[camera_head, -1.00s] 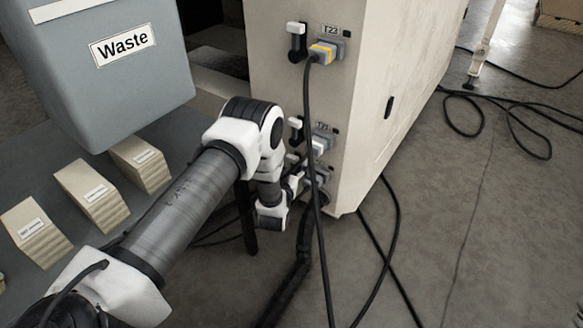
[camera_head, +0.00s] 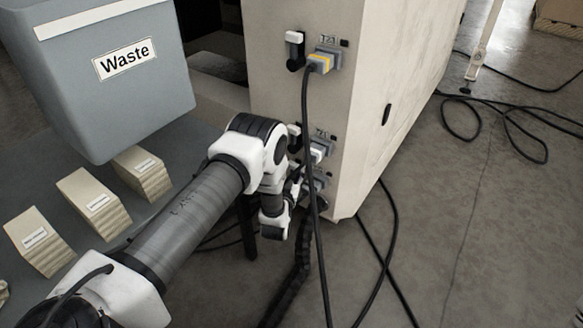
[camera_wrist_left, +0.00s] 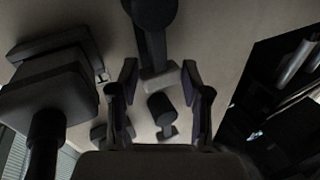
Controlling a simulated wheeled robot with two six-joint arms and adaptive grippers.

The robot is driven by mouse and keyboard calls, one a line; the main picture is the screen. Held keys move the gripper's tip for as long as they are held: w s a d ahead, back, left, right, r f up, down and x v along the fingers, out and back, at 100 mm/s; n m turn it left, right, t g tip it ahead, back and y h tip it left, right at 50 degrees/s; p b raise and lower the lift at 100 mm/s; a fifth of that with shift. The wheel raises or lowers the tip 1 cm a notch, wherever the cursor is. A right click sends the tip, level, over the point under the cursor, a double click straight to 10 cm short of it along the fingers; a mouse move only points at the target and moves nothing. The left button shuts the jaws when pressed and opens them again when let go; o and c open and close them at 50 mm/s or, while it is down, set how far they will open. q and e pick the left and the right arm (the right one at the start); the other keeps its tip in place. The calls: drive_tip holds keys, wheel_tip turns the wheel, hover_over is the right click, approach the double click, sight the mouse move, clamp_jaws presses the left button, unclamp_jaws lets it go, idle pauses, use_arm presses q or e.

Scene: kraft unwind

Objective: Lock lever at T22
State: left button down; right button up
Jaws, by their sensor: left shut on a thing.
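The pale cabinet's side panel (camera_head: 285,95) carries connectors, each with a lever beside it. The top lever (camera_head: 294,50) has a white tip and stands next to a grey connector (camera_head: 325,62). A middle connector (camera_head: 319,149) has its lever (camera_head: 294,136) partly behind my arm. Its label is too small to read. A lower connector (camera_head: 316,183) sits beneath. My left gripper (camera_head: 298,184) is at the lower part of the panel, mostly hidden by its wrist. In the left wrist view, its fingers (camera_wrist_left: 159,86) flank the pale tip of a dark lever (camera_wrist_left: 151,45). I cannot tell which port this is.
A black cable (camera_head: 308,130) hangs from the top connector, right of my gripper. A plug (camera_wrist_left: 45,90) shows close on the left in the wrist view. A grey Waste bin (camera_head: 110,100) and boxes (camera_head: 95,203) stand left.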

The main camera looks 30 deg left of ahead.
use_arm(q)
drive_tip(key=c, duration=0.6)
unclamp_jaws()
drive_tip(key=shift+d, duration=0.1)
